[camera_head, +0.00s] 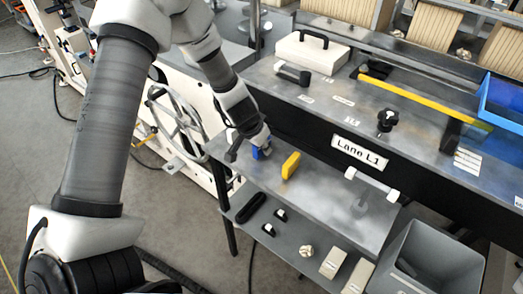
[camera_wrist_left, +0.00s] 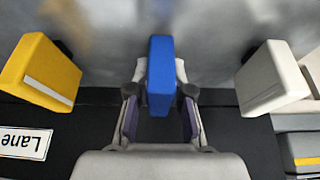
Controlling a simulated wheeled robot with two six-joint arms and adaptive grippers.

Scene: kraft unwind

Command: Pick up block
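A blue block (camera_head: 262,153) stands on the metal shelf of the lane. It also shows in the left wrist view (camera_wrist_left: 160,75), upright between the two fingers of my left gripper (camera_wrist_left: 161,78). In the head view this gripper (camera_head: 250,146) is low over the shelf at the block. The fingertips are close to the block's sides; I cannot tell whether they press on it. A yellow block (camera_head: 291,165) stands apart to the right on the same shelf; it shows at the left of the wrist view (camera_wrist_left: 42,72). My right gripper is not in view.
A white piece (camera_wrist_left: 270,78) lies on the other side of the gripper in the wrist view. A white-ended handle (camera_head: 371,184) sits farther right. A grey bin (camera_head: 435,262) and a lower shelf (camera_head: 295,245) with small parts are below. The "Lane L1" front (camera_head: 360,152) rises behind.

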